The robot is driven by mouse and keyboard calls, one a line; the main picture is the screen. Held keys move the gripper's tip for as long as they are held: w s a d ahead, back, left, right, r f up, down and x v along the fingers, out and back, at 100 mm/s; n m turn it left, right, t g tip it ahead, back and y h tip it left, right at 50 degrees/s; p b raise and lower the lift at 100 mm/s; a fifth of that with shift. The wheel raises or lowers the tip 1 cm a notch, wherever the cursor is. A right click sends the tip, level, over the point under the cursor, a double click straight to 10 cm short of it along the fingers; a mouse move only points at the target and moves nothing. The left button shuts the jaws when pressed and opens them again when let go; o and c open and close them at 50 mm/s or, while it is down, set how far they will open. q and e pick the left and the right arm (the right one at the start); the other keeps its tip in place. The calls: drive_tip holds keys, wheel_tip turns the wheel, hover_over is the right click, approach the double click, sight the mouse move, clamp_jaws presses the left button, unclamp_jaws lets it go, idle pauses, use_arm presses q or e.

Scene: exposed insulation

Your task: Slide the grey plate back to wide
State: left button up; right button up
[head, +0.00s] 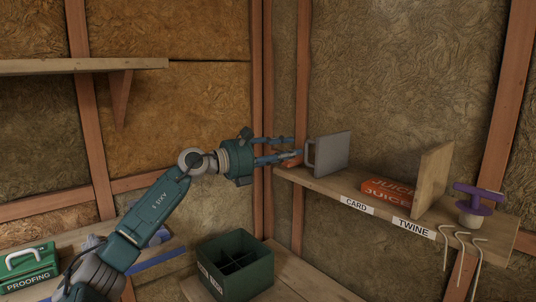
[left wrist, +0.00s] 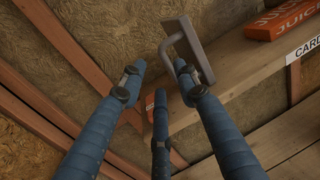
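The grey plate (head: 334,152) stands upright on the wall shelf, near the shelf's left end, with a grey loop handle (head: 309,154) on its left face. The plate also shows in the left wrist view (left wrist: 199,54), seen nearly edge-on, with the handle beside the fingers. My left gripper (head: 288,148) is just left of the handle, its blue fingers pointing right. In the left wrist view its fingers (left wrist: 160,82) are spread with nothing visible between them; whether one touches the handle I cannot tell. My right gripper is not in view.
Right of the plate, the shelf (head: 325,185) holds orange juice boxes (head: 389,193), a wooden divider (head: 434,175) and a purple-handled object (head: 475,198). Hooks (head: 462,245) hang at its front. A small orange item (head: 291,162) lies behind my fingers. A green crate (head: 238,264) stands below.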

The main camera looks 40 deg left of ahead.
use_arm(q)
drive_tip(key=v, duration=0.6)
drive_tip(key=shift+s, duration=0.1)
idle(0.6)
